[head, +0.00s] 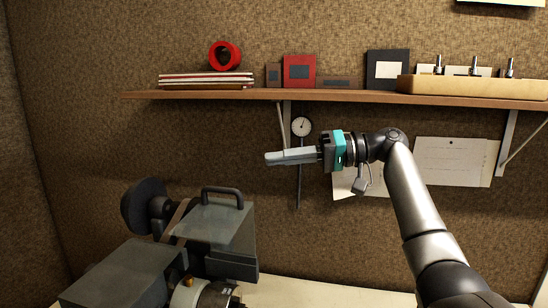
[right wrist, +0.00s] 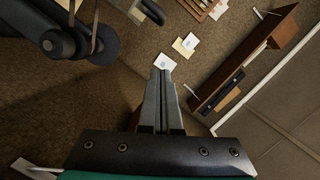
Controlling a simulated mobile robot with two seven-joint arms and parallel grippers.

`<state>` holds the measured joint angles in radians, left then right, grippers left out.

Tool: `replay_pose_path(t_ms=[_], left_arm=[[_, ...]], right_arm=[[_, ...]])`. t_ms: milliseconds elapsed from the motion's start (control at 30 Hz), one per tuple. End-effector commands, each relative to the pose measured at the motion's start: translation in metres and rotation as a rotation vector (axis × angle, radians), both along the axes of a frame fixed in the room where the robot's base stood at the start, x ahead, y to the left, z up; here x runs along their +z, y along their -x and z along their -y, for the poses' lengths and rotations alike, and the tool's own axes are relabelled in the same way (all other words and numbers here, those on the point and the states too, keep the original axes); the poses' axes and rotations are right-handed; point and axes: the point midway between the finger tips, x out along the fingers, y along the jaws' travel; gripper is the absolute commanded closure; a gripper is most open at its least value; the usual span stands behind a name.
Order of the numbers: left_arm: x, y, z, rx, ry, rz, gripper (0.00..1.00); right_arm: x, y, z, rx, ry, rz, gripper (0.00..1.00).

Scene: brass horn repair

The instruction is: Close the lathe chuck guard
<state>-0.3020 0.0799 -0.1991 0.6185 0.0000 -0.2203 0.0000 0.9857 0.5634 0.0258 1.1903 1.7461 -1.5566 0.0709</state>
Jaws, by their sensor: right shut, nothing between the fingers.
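The lathe stands at the lower left of the head view. Its chuck guard (head: 218,226) is a grey, see-through box with a dark loop handle (head: 222,192) on top. The metal chuck (head: 205,294) shows uncovered in front of and below the guard, cut off by the bottom edge. My right gripper (head: 267,158) is shut and empty, pointing left in the air above and to the right of the handle, apart from it. Its closed fingers also show in the right wrist view (right wrist: 161,73). My left gripper is out of view.
A wooden shelf (head: 330,95) with a red ring, boxes and a tray runs along the wall above my right gripper. A dial gauge (head: 301,127) hangs behind the gripper. A grey headstock block (head: 125,276) and dark pulley (head: 148,207) stand left of the guard.

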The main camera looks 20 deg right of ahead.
Motion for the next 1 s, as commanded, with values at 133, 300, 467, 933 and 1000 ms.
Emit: replay_pose_path(t_ms=[133,300,467,933,1000], left_arm=[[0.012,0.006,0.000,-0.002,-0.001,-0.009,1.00],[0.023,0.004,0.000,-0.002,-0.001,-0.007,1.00],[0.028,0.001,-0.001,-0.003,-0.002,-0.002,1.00],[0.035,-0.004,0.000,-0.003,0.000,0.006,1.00],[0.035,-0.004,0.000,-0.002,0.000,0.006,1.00]], right_arm=[[-0.002,-0.012,-0.032,0.004,-0.002,-0.002,1.00],[-0.007,-0.027,-0.066,0.003,-0.001,-0.002,1.00],[-0.019,-0.018,-0.074,-0.001,0.002,-0.002,1.00],[-0.033,-0.001,-0.085,-0.002,0.001,-0.001,1.00],[-0.033,-0.001,-0.085,-0.002,0.001,-0.001,1.00]])
